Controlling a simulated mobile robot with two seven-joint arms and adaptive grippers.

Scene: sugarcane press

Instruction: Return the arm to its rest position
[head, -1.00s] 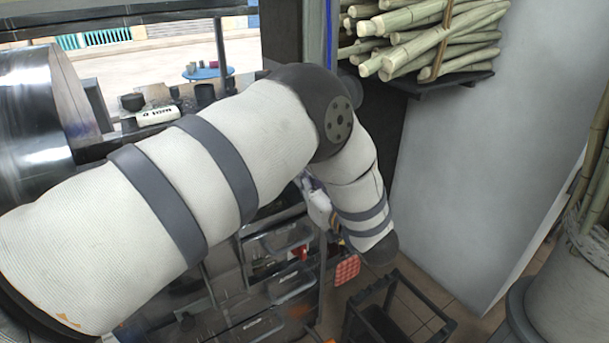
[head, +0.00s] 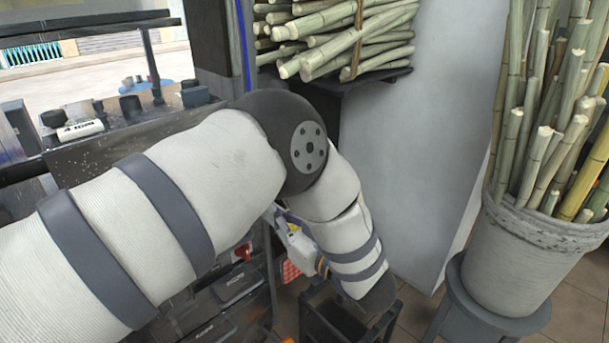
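My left arm (head: 160,200), in a pale ribbed sleeve with dark bands, comes in from the left across the head view. It bends at a dark round elbow joint and its forearm points down at the middle. My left gripper is not visible; the forearm's end is near the lower middle. My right arm and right gripper are out of view.
A shelf (head: 349,84) holds a stack of cane (head: 330,35). A white bucket (head: 520,262) of upright canes stands on a stool (head: 472,314) at the right. A black cart (head: 345,318) stands below the forearm. A counter (head: 100,155) with cups lies behind my arm at left.

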